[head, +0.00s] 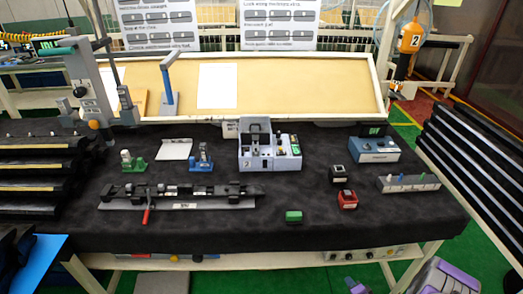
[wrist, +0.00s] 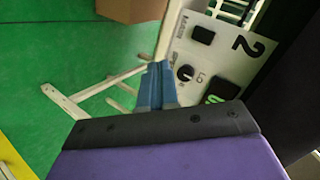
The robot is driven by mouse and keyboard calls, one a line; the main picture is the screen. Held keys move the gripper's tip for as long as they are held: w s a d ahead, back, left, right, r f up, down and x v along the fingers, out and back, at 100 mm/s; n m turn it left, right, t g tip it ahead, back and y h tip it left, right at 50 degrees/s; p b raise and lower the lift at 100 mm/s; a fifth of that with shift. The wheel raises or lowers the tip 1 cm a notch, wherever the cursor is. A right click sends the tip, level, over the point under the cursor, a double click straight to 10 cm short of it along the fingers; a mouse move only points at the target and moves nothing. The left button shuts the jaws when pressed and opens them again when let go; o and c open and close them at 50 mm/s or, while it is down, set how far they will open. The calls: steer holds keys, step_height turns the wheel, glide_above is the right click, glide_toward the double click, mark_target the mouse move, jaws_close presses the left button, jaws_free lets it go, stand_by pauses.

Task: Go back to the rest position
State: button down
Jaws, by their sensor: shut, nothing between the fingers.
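My gripper (wrist: 160,80) shows in the wrist view as two blue fingers side by side, shut with nothing between them. It is over the green floor, beside a light panel (wrist: 215,60) with a large "2" and dark knobs, and apart from the workbench top. In the head view I cannot clearly make out the fingers. The task names no object to handle.
In the head view a black-covered bench (head: 240,225) carries a long clamp fixture (head: 185,195), a grey machine (head: 270,150), a blue box (head: 375,150) and small blocks. Black racks stand at both sides. In the wrist view, white frame legs (wrist: 95,88) and a cardboard box (wrist: 130,10) are near.

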step_height(320, 180, up, 20)
steer(key=w+d+r+n+g+h, duration=0.1)
steer(key=w+d+n+g+h, duration=0.15)
steer(key=n+g, duration=0.35)
steer(key=s+a+r+n+g+h, duration=0.1)
steer(key=s+a+r+g, duration=0.1)
steer(key=s+a+r, duration=0.4)
steer(key=s+a+r+n+g, duration=0.1)
steer(key=s+a+r, duration=0.15)
steer(key=r, duration=0.45)
steer(key=s+a+r+n+g, duration=0.1)
steer(key=s+a+r, duration=0.3)
steer(key=s, duration=0.5)
steer(key=s+a+r+n+g+y, duration=0.1)
steer(key=s+a+r+g, duration=0.1)
steer(key=s+a+r, duration=0.3)
steer(key=s+a+r+n+g+y, duration=0.1)
steer(key=s+a+r, duration=0.3)
steer(key=s, duration=1)
steer(key=shift+a+r+n+g, duration=0.2)
steer(key=shift+a+n+g, duration=0.2)
steer(key=shift+a, duration=0.55)
steer(key=c, duration=1.9)
jaws_free()
